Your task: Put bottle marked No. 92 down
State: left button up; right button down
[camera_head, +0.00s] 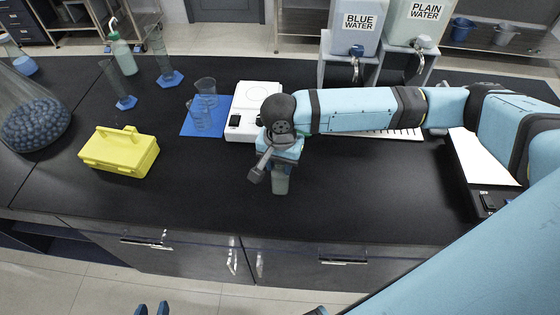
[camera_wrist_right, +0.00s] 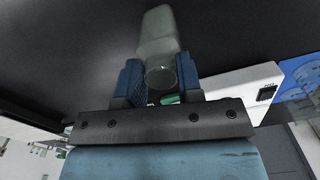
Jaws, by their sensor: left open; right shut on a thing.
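The bottle (camera_head: 281,184) is a greenish, see-through container at the lower end of my right gripper (camera_head: 280,166), over the black bench top near its front edge. In the right wrist view the bottle (camera_wrist_right: 158,32) stands between the two blue fingers of my right gripper (camera_wrist_right: 160,80), which are shut on it. I cannot tell whether its base touches the bench. No number on it can be read. My left gripper (camera_head: 152,309) shows only as two blue fingertips, apart and empty, at the bottom edge in front of the bench.
A white scale (camera_head: 243,127) stands just behind my right gripper, beside beakers (camera_head: 205,92) on a blue mat (camera_head: 190,129). A yellow box (camera_head: 118,155) lies at left. Cylinders (camera_head: 160,60) and a green-topped bottle (camera_head: 123,57) stand behind. The bench (camera_head: 210,190) is clear between box and gripper.

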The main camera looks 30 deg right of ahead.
jog(key=c, duration=0.8)
grip_release()
jog(key=shift+f, duration=0.1)
